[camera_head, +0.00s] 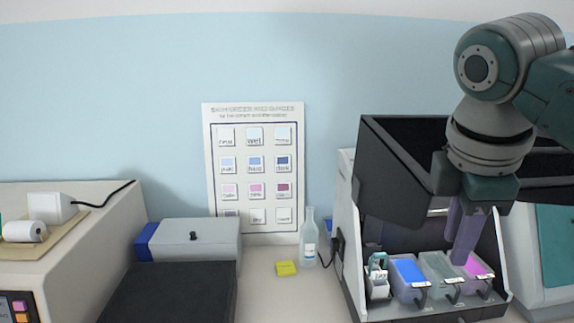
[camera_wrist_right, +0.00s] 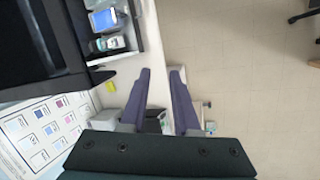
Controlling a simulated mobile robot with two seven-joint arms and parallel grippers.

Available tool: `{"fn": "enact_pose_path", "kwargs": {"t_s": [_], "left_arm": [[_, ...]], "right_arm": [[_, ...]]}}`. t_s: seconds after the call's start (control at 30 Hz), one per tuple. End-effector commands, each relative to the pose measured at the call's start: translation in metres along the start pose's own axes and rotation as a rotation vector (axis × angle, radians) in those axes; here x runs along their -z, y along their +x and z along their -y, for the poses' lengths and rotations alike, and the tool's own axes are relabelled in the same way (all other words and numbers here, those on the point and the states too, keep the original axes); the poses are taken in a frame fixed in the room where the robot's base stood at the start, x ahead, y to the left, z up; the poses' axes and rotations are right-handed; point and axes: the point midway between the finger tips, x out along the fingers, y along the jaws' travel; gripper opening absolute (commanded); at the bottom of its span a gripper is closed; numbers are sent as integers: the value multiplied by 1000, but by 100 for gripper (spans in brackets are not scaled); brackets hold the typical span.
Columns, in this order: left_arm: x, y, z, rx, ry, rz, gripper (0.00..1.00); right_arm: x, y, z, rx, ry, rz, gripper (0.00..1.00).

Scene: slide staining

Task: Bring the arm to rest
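My right arm comes in from the right in the camera_head view. Its gripper (camera_head: 462,232) points down in front of the dark staining station (camera_head: 400,190), above the row of baths. In the right wrist view the two purple fingers of the gripper (camera_wrist_right: 160,72) stand apart with nothing between them. The station holds a blue bath (camera_head: 408,270), a grey-green bath (camera_head: 440,270) and a pink bath (camera_head: 476,267). A white slide holder (camera_head: 378,278) stands at their left. Part of the pink bath is hidden by my fingers. My left gripper is not in view.
A chart (camera_head: 255,170) stands against the wall. A clear bottle (camera_head: 309,240) and a yellow block (camera_head: 286,268) stand left of the station. Farther left are a grey box (camera_head: 195,238), a black surface (camera_head: 170,292) and a beige machine (camera_head: 85,250). Open floor (camera_wrist_right: 240,60) shows in the wrist view.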

Motion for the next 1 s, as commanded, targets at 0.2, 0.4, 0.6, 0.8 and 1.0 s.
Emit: {"fn": "enact_pose_path", "kwargs": {"t_s": [0.2,0.4,0.6,0.8,1.0], "left_arm": [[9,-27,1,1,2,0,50],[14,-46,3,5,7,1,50],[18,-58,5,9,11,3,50],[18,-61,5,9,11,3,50],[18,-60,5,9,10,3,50]], "right_arm": [[17,15,102,59,336,-131,30],[1,-5,186,117,726,-190,30],[-28,-39,238,141,1050,-188,30],[-42,-56,254,139,1184,-179,30],[-43,-56,255,139,1193,-179,30]]}}
